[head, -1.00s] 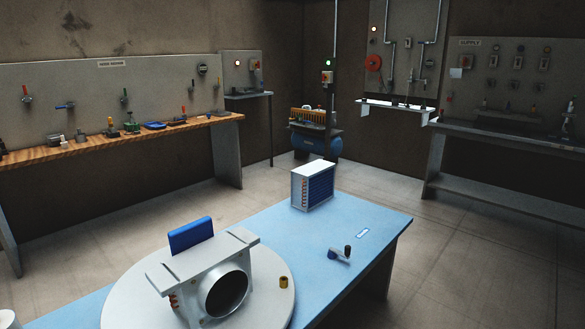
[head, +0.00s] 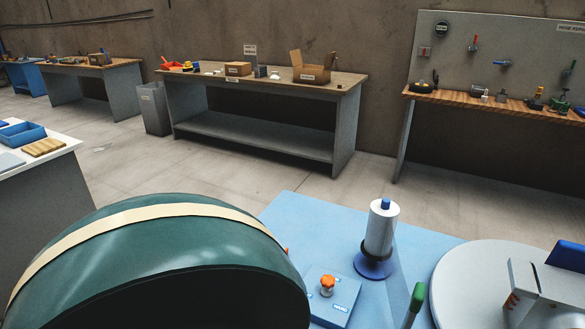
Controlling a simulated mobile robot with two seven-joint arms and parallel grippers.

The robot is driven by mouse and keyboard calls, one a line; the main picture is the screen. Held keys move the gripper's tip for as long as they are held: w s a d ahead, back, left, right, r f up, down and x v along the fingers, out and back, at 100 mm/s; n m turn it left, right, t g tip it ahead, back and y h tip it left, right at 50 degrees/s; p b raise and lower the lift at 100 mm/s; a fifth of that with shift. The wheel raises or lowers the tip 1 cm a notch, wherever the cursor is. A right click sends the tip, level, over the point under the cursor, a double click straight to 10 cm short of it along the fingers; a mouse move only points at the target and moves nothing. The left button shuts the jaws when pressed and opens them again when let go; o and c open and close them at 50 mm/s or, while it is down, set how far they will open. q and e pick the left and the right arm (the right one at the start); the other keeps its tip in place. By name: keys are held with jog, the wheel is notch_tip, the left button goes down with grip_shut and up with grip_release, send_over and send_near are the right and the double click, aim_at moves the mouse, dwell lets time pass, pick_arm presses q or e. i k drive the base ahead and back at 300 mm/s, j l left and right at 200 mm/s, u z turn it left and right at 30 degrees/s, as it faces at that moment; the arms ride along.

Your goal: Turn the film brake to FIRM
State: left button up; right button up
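A blue box (head: 335,308) with an orange knob (head: 328,284) on top stands on the light blue table, low in the head view. White labels are on its top, too small to read, so I cannot tell which setting the knob points to. A white roll (head: 381,228) stands upright on a dark blue round base (head: 373,264), just behind and right of the box. I cannot tell for sure which of these is the film brake. Neither of my grippers shows in the head view.
A large dark green rounded body with a cream band (head: 165,250) fills the lower left and hides part of the table. A green handle (head: 415,300) rises right of the box. A grey turntable (head: 470,265) is at the right.

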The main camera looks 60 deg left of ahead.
aim_at(327, 282)
jog(key=u, duration=1.7)
